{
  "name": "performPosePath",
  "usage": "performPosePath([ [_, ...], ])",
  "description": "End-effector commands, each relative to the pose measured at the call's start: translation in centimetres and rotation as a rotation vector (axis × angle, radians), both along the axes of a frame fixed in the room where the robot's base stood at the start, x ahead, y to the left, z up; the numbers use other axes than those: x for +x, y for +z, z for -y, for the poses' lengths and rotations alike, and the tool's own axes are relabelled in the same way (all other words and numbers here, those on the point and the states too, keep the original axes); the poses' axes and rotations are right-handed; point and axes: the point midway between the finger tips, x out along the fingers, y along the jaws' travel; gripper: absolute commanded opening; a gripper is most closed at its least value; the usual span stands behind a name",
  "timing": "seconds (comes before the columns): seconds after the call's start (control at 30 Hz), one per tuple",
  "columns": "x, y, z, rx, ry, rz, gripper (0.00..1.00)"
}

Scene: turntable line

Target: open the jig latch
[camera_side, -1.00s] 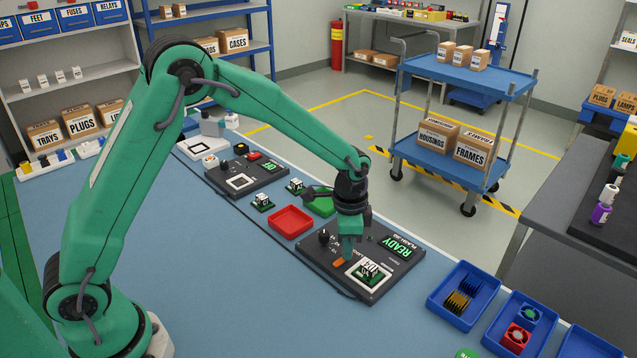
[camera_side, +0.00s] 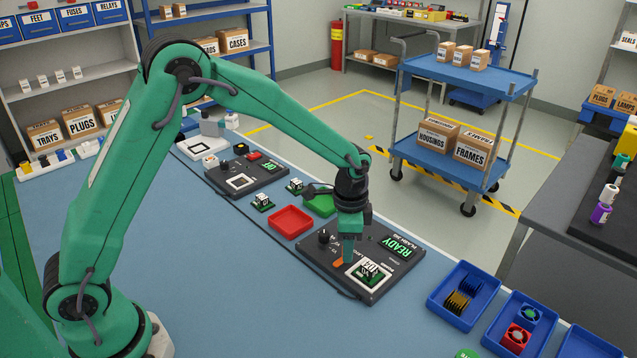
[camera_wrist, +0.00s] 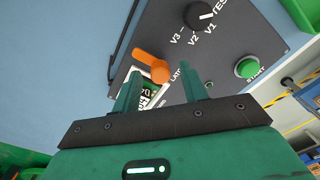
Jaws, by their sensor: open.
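The jig is a white frame (camera_side: 384,268) on a dark fixture panel, with a small green board (camera_side: 367,281) with a white part in it. The orange latch lever (camera_side: 338,263) lies beside the jig, partly behind my gripper (camera_side: 348,260). In the wrist view the orange latch (camera_wrist: 152,64) lies just beyond my fingertips, near the LATCH lettering. The jig frame is partly hidden behind the left finger there.
The panel has a black selector knob (camera_wrist: 198,15), a green START button (camera_wrist: 248,67) and a green READY display (camera_side: 397,247). A red tray (camera_side: 290,221) stands behind the panel to the left. Blue bins (camera_side: 462,294) stand to the right. The blue bench front is clear.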

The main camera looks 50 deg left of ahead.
Motion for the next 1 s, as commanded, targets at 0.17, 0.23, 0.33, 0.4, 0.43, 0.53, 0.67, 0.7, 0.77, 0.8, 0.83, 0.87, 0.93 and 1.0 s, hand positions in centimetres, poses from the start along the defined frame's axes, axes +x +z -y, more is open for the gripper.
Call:
performPosePath([
  [0.17,0.1,1.8,0.0,-0.001,0.0,0.004,0.43],
  [0.23,0.1,2.6,0.0,-0.001,0.0,0.004,0.43],
  [0.33,0.1,4.0,0.0,-0.001,0.0,0.005,0.43],
  [0.4,0.0,4.9,0.0,-0.001,-0.001,0.004,0.43],
  [0.43,0.0,5.3,0.0,-0.001,-0.001,0.004,0.43],
  [0.53,0.0,6.3,0.0,-0.001,-0.001,0.004,0.43],
  [0.67,0.0,7.2,0.0,-0.001,-0.001,0.002,0.43],
  [0.7,0.0,7.3,0.0,-0.001,-0.001,0.002,0.43],
  [0.77,0.0,7.4,0.0,0.0,-0.001,0.001,0.43],
  [0.8,0.0,7.4,0.0,0.0,-0.001,0.001,0.43],
  [0.83,0.0,7.4,0.0,0.0,-0.001,0.001,0.43],
  [0.87,0.0,7.4,0.0,0.0,-0.001,0.001,0.43],
  [0.93,0.0,7.4,0.0,0.0,-0.001,0.001,0.43],
  [1.0,0.0,7.4,0.0,0.0,-0.001,0.001,0.43],
])
